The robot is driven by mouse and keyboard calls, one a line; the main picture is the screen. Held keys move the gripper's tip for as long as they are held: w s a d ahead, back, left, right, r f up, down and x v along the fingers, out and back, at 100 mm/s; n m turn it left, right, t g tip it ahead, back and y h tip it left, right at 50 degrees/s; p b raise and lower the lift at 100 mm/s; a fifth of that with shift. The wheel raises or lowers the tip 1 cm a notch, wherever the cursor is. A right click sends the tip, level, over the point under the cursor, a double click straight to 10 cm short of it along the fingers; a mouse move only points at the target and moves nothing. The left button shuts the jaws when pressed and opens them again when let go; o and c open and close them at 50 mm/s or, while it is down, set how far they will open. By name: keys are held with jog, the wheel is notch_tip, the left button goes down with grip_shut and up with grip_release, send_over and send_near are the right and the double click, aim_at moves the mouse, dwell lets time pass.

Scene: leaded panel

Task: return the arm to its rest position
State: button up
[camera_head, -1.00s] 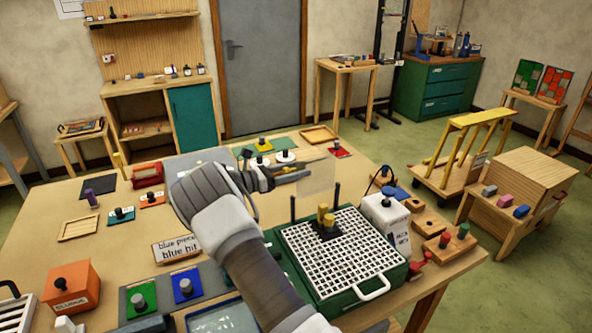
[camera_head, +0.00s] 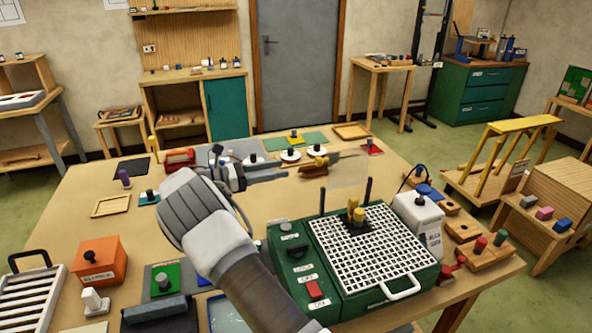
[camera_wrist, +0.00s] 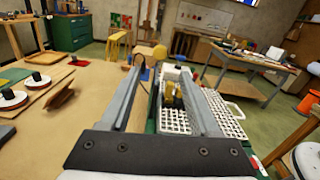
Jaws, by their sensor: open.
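My arm reaches in from the bottom of the head view, and my gripper (camera_head: 282,174) points right over the table. In the wrist view my gripper (camera_wrist: 160,85) has its two fingers wide apart, with nothing held between them. Beyond the fingers is the green machine (camera_head: 300,270) with a white grid top (camera_head: 385,250). My forearm hides part of the table and the machine's left side.
A brown object (camera_head: 316,168) lies near my gripper. A yellow-railed cart (camera_head: 500,165) stands to the right.

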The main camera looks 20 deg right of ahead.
jog(key=shift+a, duration=1)
jog(key=shift+r, duration=0.1)
jog(key=s+d+r+m+g+y, duration=0.1)
jog(key=s+d+r+m+y, duration=0.35)
jog(key=s, duration=0.25)
jog(key=s+d+r+m+y, duration=0.4)
jog(key=s+y, duration=0.1)
jog(key=s, duration=0.3)
jog(key=s+a+m+t+y, duration=0.2)
jog(key=s+m, duration=0.1)
jog(key=s, duration=0.5)
jog(key=s+a+m+t+y, duration=0.2)
jog(key=s+a+m+y, duration=0.1)
jog(key=s, duration=0.4)
jog(key=s+a+m+t+y, duration=0.2)
jog(key=s+m, duration=0.3)
jog(key=s, duration=0.3)
jog(key=shift+s+a+r+y, duration=0.15)
jog(key=shift+s+a+y, duration=0.2)
jog(key=shift+y, duration=0.4)
